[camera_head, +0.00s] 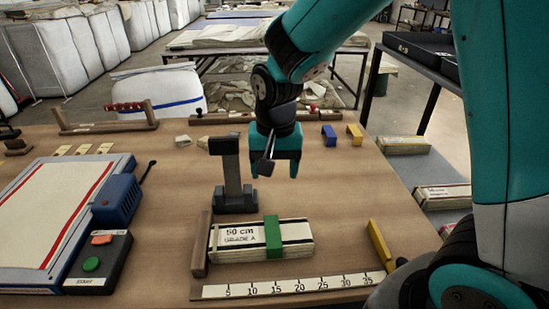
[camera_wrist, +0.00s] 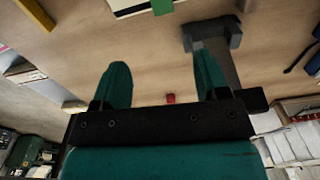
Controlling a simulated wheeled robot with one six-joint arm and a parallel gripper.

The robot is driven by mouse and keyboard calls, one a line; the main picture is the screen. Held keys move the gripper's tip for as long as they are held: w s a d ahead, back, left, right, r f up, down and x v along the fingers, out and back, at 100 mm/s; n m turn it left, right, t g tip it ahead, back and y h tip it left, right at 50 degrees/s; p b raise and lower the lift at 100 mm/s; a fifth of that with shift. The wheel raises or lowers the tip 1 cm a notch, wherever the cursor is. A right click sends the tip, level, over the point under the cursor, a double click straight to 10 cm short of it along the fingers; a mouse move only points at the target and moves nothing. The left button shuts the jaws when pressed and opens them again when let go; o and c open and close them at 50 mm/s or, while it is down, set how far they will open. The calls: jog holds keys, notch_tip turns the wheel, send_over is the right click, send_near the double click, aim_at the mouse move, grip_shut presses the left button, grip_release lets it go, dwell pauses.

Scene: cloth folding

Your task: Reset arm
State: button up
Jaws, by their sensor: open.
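My gripper (camera_head: 274,170) is teal and points down over the middle of the wooden table. In the wrist view its two fingers (camera_wrist: 160,85) are spread apart with nothing between them. In the head view it is just to the right of a dark grey stand (camera_head: 232,175); I cannot tell whether they touch. The stand also shows beyond the right finger in the wrist view (camera_wrist: 225,38). A folded cloth bundle (camera_head: 258,243) with a green band and a "50 cm" label lies in front of the gripper, apart from it.
A framed board (camera_head: 55,215) and a button box (camera_head: 97,262) fill the left. Blue (camera_head: 329,135) and yellow (camera_head: 354,134) clips lie behind right. The table right of the gripper is clear.

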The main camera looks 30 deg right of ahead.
jog(key=s+a+r+n+y, duration=0.1)
jog(key=s+a+r+n, duration=0.1)
jog(key=s, duration=0.4)
jog(key=s+a+r+n+y, duration=0.1)
jog(key=s+a+r+n, duration=0.1)
jog(key=s+r+n, duration=0.2)
jog(key=s+a+r+n+y, duration=0.2)
jog(key=s+a+r+n, duration=0.1)
jog(key=s+n, duration=0.3)
jog(key=shift+s+r, duration=0.35)
jog(key=shift+s, duration=0.9)
